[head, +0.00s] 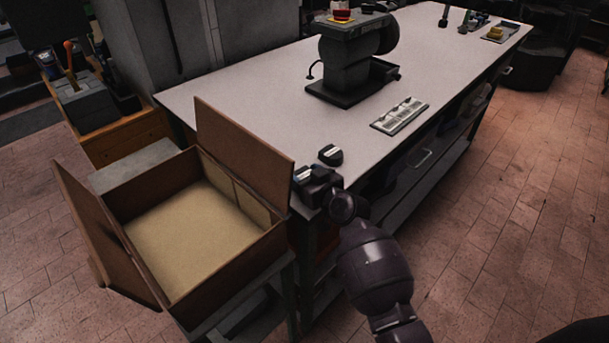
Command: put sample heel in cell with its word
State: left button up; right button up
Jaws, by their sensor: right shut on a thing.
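My right gripper (308,182) is at the near left corner of the table, beside the open cardboard box. It is shut on a small dark piece with a pale top (302,174), which looks like a heel and is partly hidden by the gripper. Another small dark piece with a pale mark (330,155) is just beyond the gripper at the table's edge; I cannot tell which one is the sample heel. A flat pale tray with several cells (399,116) lies at the table's right edge. Its words are too small to read. My left gripper is out of view.
The cardboard box (150,276) has its flaps raised; its visible floor looks bare. A dark press (345,70) with a red item on top stands on the table (250,84). The tabletop between box and press is clear. Small items lie at the far end.

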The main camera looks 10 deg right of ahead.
jog(key=shift+w+a+f, duration=0.1)
jog(key=shift+w+a, duration=0.05)
jog(key=shift+w, duration=0.2)
jog(key=shift+f, duration=0.15)
jog(key=o, duration=1)
jog(key=shift+f, duration=0.1)
jog(key=v, duration=1.1)
jog(key=shift+s+a+f+b, duration=0.15)
jog(key=shift+a+f+b, duration=0.15)
jog(key=shift+f, duration=0.1)
